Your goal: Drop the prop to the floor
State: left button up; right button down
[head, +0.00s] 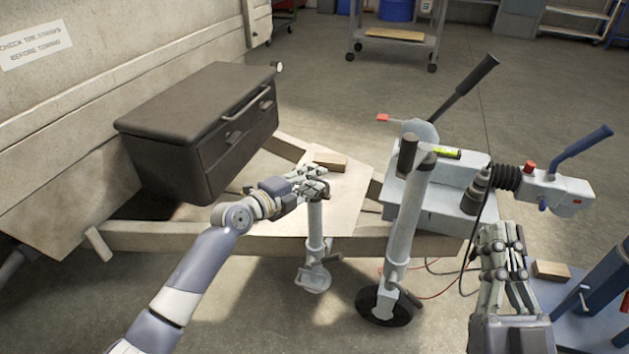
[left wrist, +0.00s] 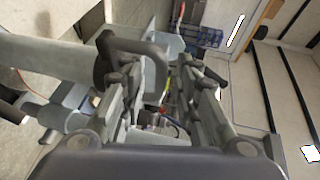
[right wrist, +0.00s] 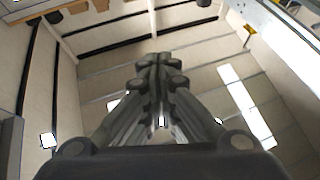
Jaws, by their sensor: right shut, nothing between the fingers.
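The prop (head: 315,240) is a slim grey upright tube with a round foot plate (head: 313,281), at the front edge of the trailer frame. A small lever shows on its lower part. I cannot tell whether its foot touches the floor. My left gripper (head: 322,188) is at the top of the prop, fingers pointing right, and hides part of that top. My right gripper (head: 508,235) is shut and empty, raised at the lower right, well away from the prop.
The jockey wheel tube (head: 408,225) stands close to the right of the prop, its dark handle showing in the left wrist view (left wrist: 135,65). A black toolbox (head: 190,120) and a wooden block (head: 330,160) sit behind my left gripper. The grey hitch (head: 435,195) is further right.

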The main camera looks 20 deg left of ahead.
pick_arm(q)
jog(key=shift+w+d+f, duration=0.1)
jog(key=shift+w+d, duration=0.15)
jog(key=shift+w, duration=0.2)
pick_arm(e)
jog(key=shift+s+r+t, duration=0.25)
jog(key=shift+r+t, duration=0.05)
jog(key=shift+r, duration=0.1)
pick_arm(q)
grip_shut()
jog(key=shift+f, duration=0.1)
